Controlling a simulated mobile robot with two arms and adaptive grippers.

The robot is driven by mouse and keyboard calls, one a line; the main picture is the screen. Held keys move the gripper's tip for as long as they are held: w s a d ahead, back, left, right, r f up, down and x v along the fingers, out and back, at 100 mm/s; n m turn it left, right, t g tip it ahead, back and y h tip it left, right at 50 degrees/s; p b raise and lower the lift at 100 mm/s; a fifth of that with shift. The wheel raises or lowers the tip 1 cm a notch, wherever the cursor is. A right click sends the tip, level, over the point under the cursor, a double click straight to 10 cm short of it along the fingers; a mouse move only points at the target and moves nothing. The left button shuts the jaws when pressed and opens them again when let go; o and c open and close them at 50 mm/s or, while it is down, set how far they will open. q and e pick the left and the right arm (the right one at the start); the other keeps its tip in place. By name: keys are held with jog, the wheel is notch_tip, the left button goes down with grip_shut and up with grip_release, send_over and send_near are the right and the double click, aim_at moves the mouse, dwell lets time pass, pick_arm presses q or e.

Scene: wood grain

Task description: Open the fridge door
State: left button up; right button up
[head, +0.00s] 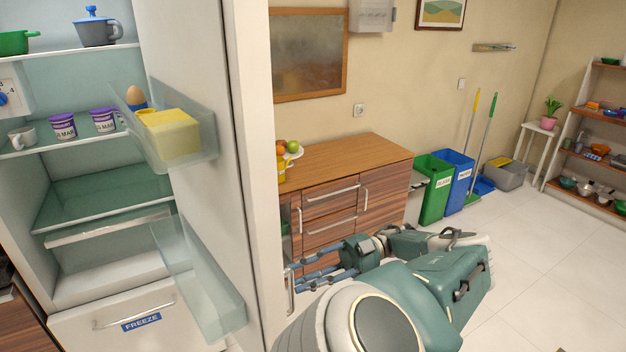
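The fridge (75,270) stands at the left of the head view with its inside in plain sight. Its door (257,180) is swung wide open, and clear bins (205,290) sit on its inner face. A light vertical handle (290,292) shows at the door's outer side, low down. My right gripper (308,277) is outside the door, its fingers pointing left at the handle and very close to it. I cannot tell whether they touch it or how far they are spread. My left gripper is not in view.
A yellow-topped box (172,135) and an egg in a cup (136,97) sit in the upper door bin. A wooden cabinet (345,160) stands behind the door. Green (434,190) and blue (458,178) bins stand by the wall. Tiled floor at right is clear.

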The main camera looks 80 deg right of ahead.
jog(key=shift+v, duration=2.35)
notch_tip(320, 180, down, 25)
jog(key=d+m+h+b, duration=0.1)
jog(key=d+m+h, duration=0.1)
jog(key=m+h, duration=0.6)
jog(key=s+a+f+g+h, duration=0.1)
jog(key=a+f+g+h, duration=0.15)
jog(key=f, duration=0.65)
jog(key=a+f+g+h, duration=0.2)
jog(key=a+f, duration=0.2)
jog(key=f, duration=0.5)
jog(key=s+a+f+g+b, duration=0.2)
jog(key=s+a+f+g, duration=0.15)
jog(key=a+f, duration=0.95)
jog(key=s+a+f+n+g, duration=0.1)
jog(key=a+f+g, duration=0.1)
jog(key=a, duration=0.7)
jog(key=a+f+n+g+y, duration=0.1)
jog(key=a+f+n+g, duration=0.1)
jog(key=a, duration=0.7)
notch_tip(320, 180, down, 3)
jog(key=shift+s+a+r+g, duration=0.15)
jog(key=shift+s+a+g, duration=0.25)
jog(key=shift+g, duration=0.2)
